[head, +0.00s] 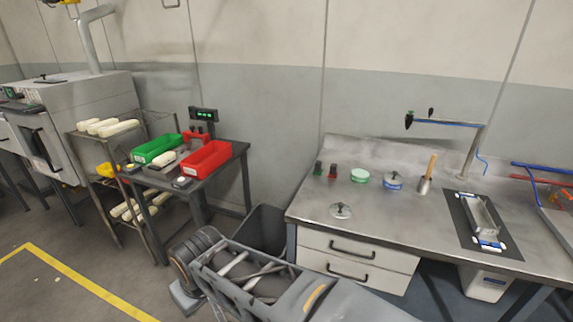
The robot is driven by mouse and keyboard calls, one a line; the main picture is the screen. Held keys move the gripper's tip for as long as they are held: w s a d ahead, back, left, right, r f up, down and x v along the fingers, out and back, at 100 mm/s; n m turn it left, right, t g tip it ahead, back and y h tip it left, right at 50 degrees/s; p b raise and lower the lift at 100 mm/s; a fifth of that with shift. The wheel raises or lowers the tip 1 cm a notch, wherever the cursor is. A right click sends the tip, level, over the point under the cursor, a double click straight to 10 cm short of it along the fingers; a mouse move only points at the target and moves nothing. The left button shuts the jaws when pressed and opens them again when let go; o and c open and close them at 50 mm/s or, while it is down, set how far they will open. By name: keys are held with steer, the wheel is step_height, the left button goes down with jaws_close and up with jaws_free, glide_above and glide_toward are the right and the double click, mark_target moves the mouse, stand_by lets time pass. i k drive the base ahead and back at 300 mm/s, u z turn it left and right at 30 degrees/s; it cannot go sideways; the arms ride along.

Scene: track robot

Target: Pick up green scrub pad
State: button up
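A pale green round thing (360,176) lies on the metal worktop at the right, left of a blue-rimmed round dish (392,181) with a dark knob. It may be the green scrub pad, but it is too small to be sure. A small dark block with a green top (318,168) stands further left, beside a similar red one (333,171). A grey part of my own body fills the bottom middle, in front of the bench. I cannot make out any gripper fingers.
A dark bin (262,232) stands left of the drawers. A side table (225,160) holds green and red trays.

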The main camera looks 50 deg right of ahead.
mark_target(318, 171)
steer(key=z, duration=0.05)
steer(key=i, duration=0.85)
steer(key=z, duration=1.1)
steer(key=i, duration=0.75)
steer(key=z, duration=0.7)
